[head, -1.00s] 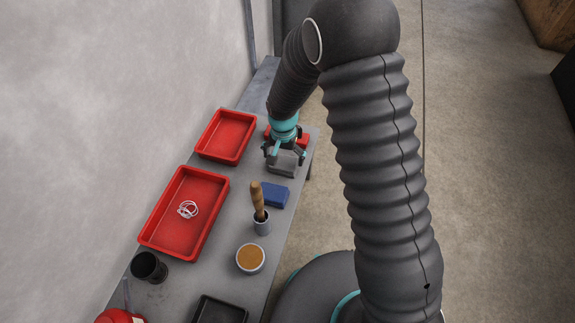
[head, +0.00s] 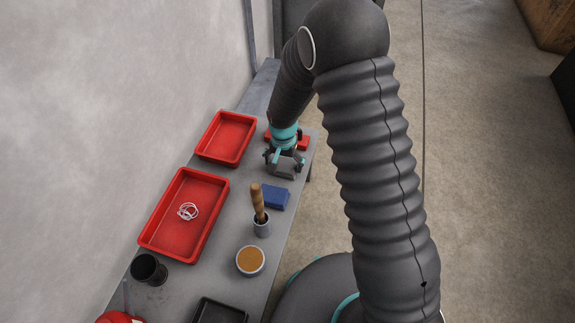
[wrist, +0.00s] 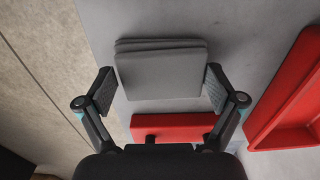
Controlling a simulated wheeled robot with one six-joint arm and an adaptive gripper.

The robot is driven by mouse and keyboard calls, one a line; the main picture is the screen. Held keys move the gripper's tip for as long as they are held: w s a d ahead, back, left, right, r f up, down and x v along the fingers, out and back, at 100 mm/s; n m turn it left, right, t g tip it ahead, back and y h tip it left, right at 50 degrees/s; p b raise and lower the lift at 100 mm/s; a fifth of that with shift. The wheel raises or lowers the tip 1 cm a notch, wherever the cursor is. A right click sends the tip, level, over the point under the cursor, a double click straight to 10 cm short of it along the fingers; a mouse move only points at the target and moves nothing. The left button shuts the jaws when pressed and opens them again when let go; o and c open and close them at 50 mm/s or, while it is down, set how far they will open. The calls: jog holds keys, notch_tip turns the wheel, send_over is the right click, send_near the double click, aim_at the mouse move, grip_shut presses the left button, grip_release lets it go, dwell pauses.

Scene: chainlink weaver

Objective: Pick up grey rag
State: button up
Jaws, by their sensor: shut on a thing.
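The grey rag (head: 282,173) is a folded, layered pad near the far right edge of the grey table. It also shows in the wrist view (wrist: 162,65), between the two fingers. My gripper (head: 284,166) is at the rag from above, with one finger on each of its sides. In the wrist view my gripper (wrist: 159,88) is shut on the rag. Part of the rag is hidden behind the fingers in the head view.
A folded red thing (head: 302,142) lies just beyond my gripper, and a folded blue cloth (head: 274,197) lies nearer. Red trays (head: 213,157) (head: 153,245) stand along the wall side. A cup with a wooden-handled tool (head: 262,227) and a bowl (head: 250,261) stand nearer.

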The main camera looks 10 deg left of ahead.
aim_at(284, 164)
jog(key=shift+r, duration=0.65)
notch_tip(284, 164, up, 3)
jog(key=shift+f, duration=0.2)
jog(key=s+d+r, duration=0.5)
jog(key=d+r, duration=0.2)
jog(key=d, duration=0.3)
jog(key=shift+d, duration=0.25)
jog(key=shift+s, duration=0.1)
